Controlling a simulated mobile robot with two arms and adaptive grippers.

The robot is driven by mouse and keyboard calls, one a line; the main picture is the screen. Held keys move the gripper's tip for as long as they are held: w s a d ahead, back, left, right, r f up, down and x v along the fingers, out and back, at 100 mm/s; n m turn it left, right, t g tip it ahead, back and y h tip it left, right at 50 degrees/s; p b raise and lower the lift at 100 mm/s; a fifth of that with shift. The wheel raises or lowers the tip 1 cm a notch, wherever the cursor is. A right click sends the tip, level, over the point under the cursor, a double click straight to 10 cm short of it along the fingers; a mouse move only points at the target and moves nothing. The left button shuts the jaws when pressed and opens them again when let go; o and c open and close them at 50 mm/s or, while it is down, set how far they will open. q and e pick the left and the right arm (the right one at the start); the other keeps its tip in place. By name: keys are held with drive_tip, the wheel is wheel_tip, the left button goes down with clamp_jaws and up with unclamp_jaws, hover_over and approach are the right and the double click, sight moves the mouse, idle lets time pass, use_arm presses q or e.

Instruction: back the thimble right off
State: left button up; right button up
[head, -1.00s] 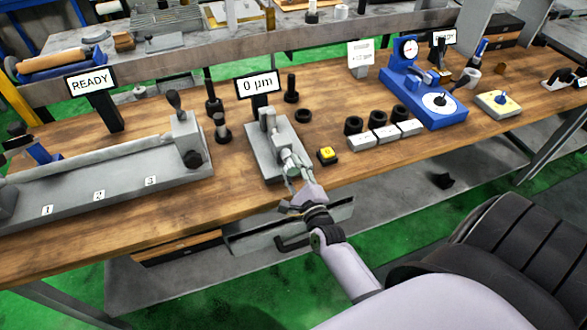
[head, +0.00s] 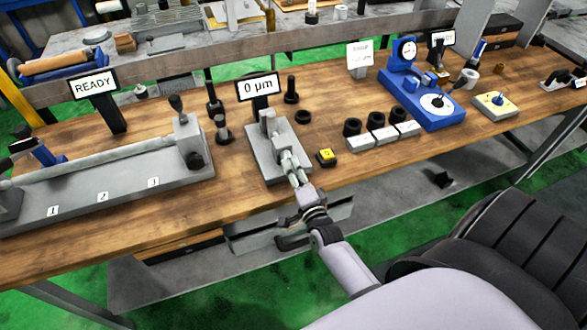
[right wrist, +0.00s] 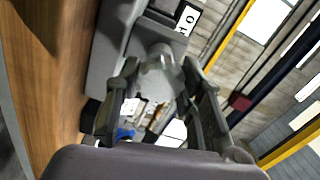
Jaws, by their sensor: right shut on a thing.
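The grey micrometer fixture (head: 262,160) stands on the wooden bench, with its display (head: 258,87) behind it reading 0 µm. Its thimble (head: 286,159) points toward the bench's front edge. My right gripper (head: 294,176) reaches in from the front and is shut on the thimble. In the right wrist view, the fingers (right wrist: 160,105) sit on both sides of the grey thimble (right wrist: 158,78), and part of it is hidden between them. My left gripper is not in view.
Dark rings and white labelled blocks (head: 383,136) lie farther right, before a blue gauge stand (head: 428,100). A long grey bench fixture (head: 110,185) is at left. Black plug pieces (head: 222,130) stand between.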

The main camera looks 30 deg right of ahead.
drive_tip(key=n+p, duration=0.1)
drive_tip(key=n, duration=0.3)
drive_tip(key=shift+n, duration=0.3)
drive_tip(key=n, duration=0.4)
drive_tip(key=shift+n+p, duration=0.3)
drive_tip(key=shift+p, duration=0.05)
drive_tip(key=n, duration=0.4)
drive_tip(key=shift+n, duration=0.3)
drive_tip(key=shift+a+n, duration=0.1)
drive_tip(key=shift+n, duration=2)
drive_tip(key=o, duration=1.2)
